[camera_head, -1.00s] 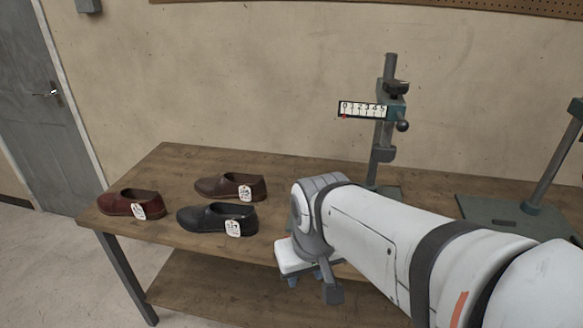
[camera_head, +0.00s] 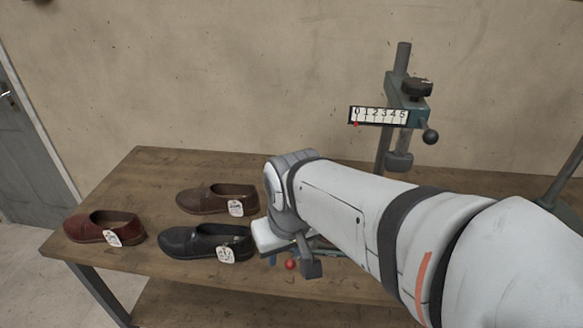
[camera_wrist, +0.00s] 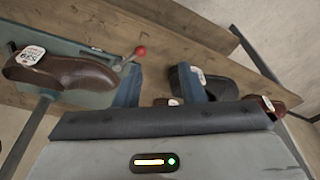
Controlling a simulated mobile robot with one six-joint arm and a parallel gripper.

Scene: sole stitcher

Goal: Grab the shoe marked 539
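Three tagged shoes stand on the wooden table in the head view: a red-brown shoe (camera_head: 92,225), a brown shoe (camera_head: 207,198) and a black shoe (camera_head: 190,242). Their tag numbers are too small to read surely. The black shoe (camera_wrist: 220,88) shows behind the right finger. In the head view, my arm hides much of the gripper.
A teal stand (camera_head: 409,100) with a numbered scale (camera_head: 379,115) rises behind my arm. A red knob on a lever (camera_wrist: 140,51) is close to the left finger in the wrist view. The table (camera_head: 130,180) is bare behind the shoes.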

